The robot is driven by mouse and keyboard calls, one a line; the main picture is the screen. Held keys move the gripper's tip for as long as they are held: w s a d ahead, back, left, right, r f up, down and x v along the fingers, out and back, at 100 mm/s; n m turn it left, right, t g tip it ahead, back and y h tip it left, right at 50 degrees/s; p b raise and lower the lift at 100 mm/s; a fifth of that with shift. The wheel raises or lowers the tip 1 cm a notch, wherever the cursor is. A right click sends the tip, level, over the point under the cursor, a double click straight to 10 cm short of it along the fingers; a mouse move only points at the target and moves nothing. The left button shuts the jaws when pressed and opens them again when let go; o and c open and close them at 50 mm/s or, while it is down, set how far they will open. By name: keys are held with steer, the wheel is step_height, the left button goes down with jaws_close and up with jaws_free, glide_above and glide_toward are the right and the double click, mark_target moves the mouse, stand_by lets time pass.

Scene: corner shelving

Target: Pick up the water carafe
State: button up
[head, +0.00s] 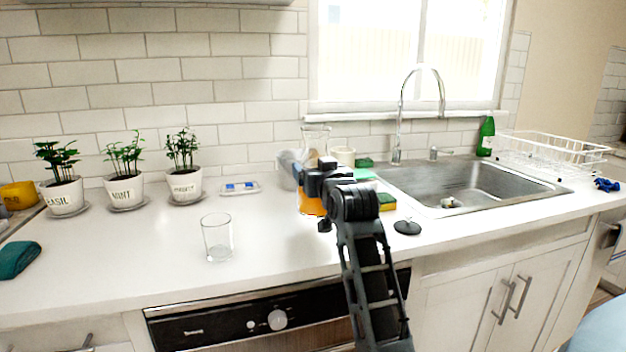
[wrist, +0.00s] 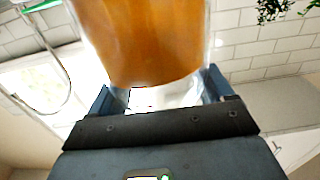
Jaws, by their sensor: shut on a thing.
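The carafe (head: 314,141) is clear glass with a flared neck and an orange lower part, standing upright on or just above the counter in the head view. My arm hides much of its body there. In the wrist view its orange body (wrist: 150,40) fills the space between my fingers. My gripper (wrist: 162,92) is shut on the carafe, with one finger on each side. In the head view my gripper (head: 314,174) is at the carafe's middle. I cannot tell if its base touches the counter.
An empty glass (head: 217,238) stands left of the carafe. Potted herbs (head: 124,188) line the back wall. A sponge (head: 386,202) and a black round lid-like thing (head: 407,227) lie to the right, before the sink (head: 470,184).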

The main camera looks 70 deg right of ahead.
steer(key=s+d+r, duration=0.6)
steer(key=s+d, duration=0.1)
steer(key=d, duration=0.1)
steer(key=shift+d+r, duration=0.15)
steer(key=shift+r, duration=0.2)
stand_by(0.4)
stand_by(0.7)
